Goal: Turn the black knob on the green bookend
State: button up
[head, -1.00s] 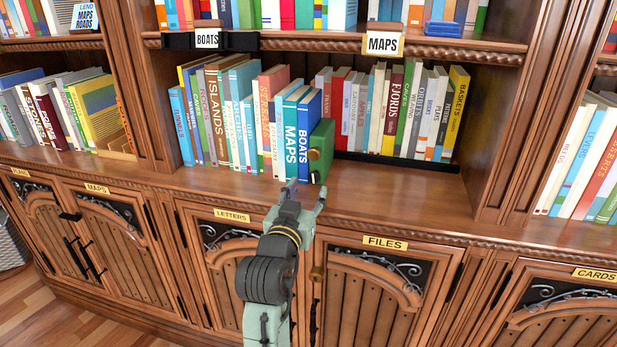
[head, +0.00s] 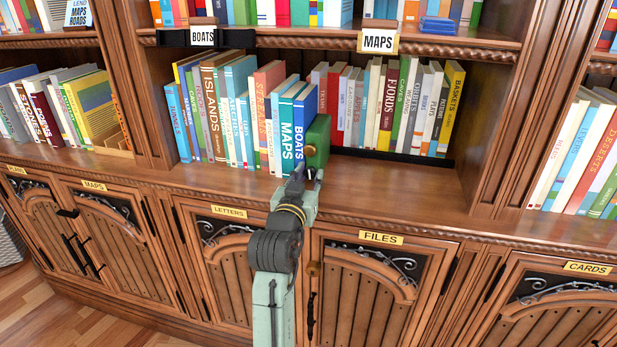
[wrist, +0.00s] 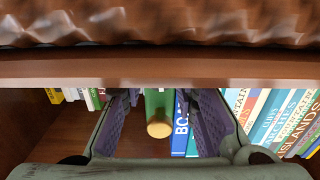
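The green bookend (head: 319,133) stands upright on the middle shelf, against the right end of a row of books. A brass-coloured round knob (head: 310,150) shows on its front; it also shows in the wrist view (wrist: 160,125), in front of the green face (wrist: 155,100). I cannot clearly make out a black knob; my gripper covers the bookend's lower front in the head view. My gripper (head: 307,178) is in front of that lower part. In the wrist view, its two fingers (wrist: 162,112) are spread apart, with the knob seen between them and nothing gripped.
The blue BOATS book (head: 303,120) stands directly left of the bookend. The shelf front (head: 400,190) is bare to the right, with more books (head: 388,110) behind. The carved lower edge of the upper shelf (head: 350,46) runs above. Cabinet doors (head: 375,280) are below.

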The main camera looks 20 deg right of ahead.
grip_shut()
jog(key=shift+m+b, duration=0.4)
jog(key=shift+m, duration=0.4)
jog(key=shift+o, duration=2.4)
grip_release()
jog(key=shift+a, duration=0.1)
jog(key=v, duration=1.2)
